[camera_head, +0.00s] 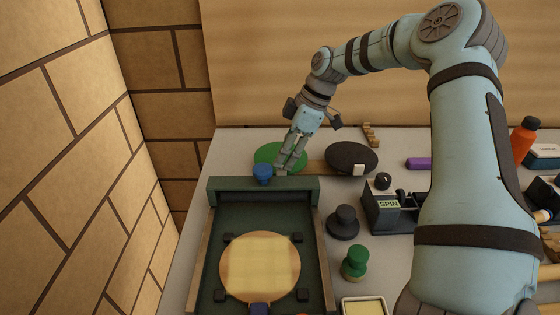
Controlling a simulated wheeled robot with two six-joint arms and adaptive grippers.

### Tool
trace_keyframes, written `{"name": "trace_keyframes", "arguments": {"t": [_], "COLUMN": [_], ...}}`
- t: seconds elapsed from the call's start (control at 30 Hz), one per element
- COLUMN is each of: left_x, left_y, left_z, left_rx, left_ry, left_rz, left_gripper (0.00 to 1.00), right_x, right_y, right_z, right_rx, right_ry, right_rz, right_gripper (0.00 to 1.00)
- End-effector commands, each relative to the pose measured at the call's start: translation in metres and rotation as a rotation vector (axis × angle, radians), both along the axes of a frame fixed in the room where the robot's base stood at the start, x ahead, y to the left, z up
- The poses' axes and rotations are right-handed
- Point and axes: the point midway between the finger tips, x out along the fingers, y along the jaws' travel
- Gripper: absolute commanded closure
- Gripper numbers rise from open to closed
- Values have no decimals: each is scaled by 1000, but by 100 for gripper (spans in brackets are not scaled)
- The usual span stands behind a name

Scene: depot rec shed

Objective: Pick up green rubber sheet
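The green rubber sheet (266,154) is a flat, round green piece lying on the table behind the dark green box's back wall. My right gripper (287,165) points down at the sheet's right side, and its fingers cover part of that edge. The fingers look close together. I cannot tell whether they touch the sheet or have anything between them. My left gripper is not in view.
A blue knob (262,173) stands in front of the sheet, by the box's back wall (225,186). A black round paddle (351,157) lies to the right. A black knobbed piece (343,222), a green one (355,262) and a SPIN device (388,212) stand nearer.

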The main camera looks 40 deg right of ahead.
Motion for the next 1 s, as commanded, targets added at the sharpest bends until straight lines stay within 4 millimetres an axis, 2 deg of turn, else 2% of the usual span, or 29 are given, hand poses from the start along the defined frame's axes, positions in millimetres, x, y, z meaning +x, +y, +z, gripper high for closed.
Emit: {"name": "trace_keyframes", "arguments": {"t": [0.03,0.13,0.37,0.57,1.0], "left_x": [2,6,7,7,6], "left_y": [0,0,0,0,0], "left_z": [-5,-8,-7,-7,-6], "left_rx": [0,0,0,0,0], "left_ry": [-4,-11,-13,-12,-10], "left_rz": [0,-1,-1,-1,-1], "left_gripper": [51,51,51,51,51], "right_x": [1,5,6,6,6], "right_y": [6,9,10,10,10], "right_z": [-12,-26,-28,-28,-23], "right_rx": [0,0,2,1,1], "right_ry": [5,3,0,1,-1], "right_rz": [2,-1,-3,-3,-2], "right_gripper": [69,69,69,100,100]}}
